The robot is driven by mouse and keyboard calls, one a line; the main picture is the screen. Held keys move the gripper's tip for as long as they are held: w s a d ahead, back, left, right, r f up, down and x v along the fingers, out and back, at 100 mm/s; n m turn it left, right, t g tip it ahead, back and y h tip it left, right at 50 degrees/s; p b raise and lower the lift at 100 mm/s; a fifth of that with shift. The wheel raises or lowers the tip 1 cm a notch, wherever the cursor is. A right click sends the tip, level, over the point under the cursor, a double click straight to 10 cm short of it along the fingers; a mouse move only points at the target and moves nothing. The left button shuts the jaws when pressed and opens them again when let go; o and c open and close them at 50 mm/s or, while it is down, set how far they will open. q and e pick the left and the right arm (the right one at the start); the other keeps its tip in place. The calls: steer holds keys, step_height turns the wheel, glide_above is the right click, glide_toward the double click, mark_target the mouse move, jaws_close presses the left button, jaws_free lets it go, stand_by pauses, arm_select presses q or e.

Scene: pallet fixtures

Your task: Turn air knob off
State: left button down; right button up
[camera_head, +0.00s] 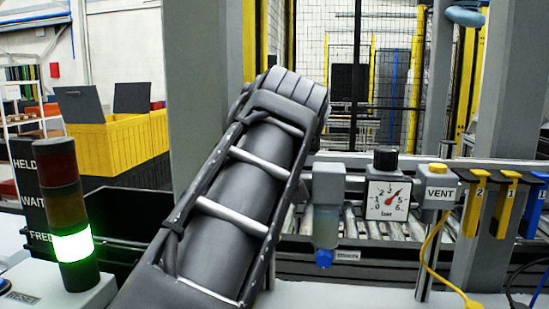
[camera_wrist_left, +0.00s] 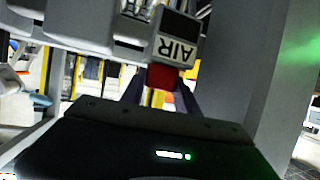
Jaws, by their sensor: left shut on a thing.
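The air knob (camera_wrist_left: 163,76) is red and sits against a box with an AIR label (camera_wrist_left: 176,50), which appears upside down in the left wrist view. My left gripper (camera_wrist_left: 160,92) has its dark fingers on either side of the knob and is shut on it. The knob's exact turn angle cannot be told. In the head view my left arm hides the knob, the AIR box and the fingers. The pressure gauge (camera_head: 388,199) has its red needle pointing to the upper right. My right gripper is not in view.
Right of my arm are a grey filter unit (camera_head: 327,200), a VENT box (camera_head: 439,188) with a yellow top, and yellow numbered hooks (camera_head: 475,205). A roller conveyor (camera_head: 390,228) runs behind. A signal tower (camera_head: 70,215) on the left glows green at its bottom.

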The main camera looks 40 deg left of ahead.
arm_select(q)
steer(key=shift+m+t+h, duration=0.4)
steer(key=shift+m+h, duration=0.2)
steer(key=shift+h, duration=0.1)
steer(key=c, duration=0.9)
jaws_free()
steer(key=v, duration=0.7)
steer(key=shift+s+d, duration=0.25)
steer(key=shift+s, duration=0.05)
steer(key=shift+r, duration=0.1)
